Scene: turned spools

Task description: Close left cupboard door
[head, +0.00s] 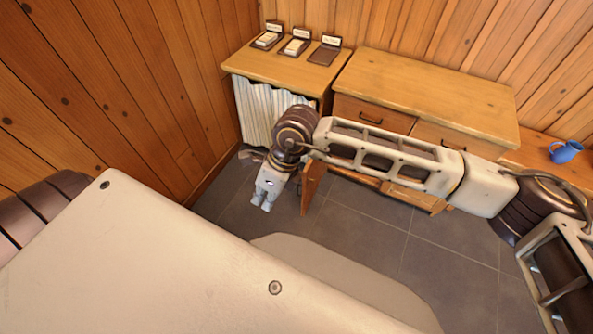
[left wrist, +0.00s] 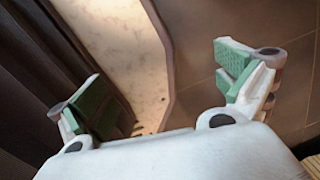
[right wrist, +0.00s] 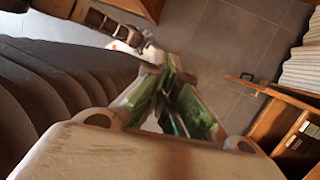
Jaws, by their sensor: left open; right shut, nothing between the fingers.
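The wooden cupboard (head: 440,85) stands against the back wall. Its left door (head: 313,188) hangs open, swung out into the room; in the right wrist view its edge (right wrist: 285,98) shows at the right. My right gripper (head: 263,202) is shut and empty, left of the open door and apart from it in the head view. Its closed green-padded fingers (right wrist: 175,98) fill the middle of the right wrist view. My right forearm hides part of the cupboard front. My left gripper (left wrist: 165,90) is open and empty in the left wrist view, and is out of the head view.
A side table (head: 275,68) with a striped curtain (head: 265,110) stands left of the cupboard and holds several small display boxes. A blue jug (head: 565,151) stands on a lower surface at the right. Grey tiled floor (head: 380,225) is open before the cupboard.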

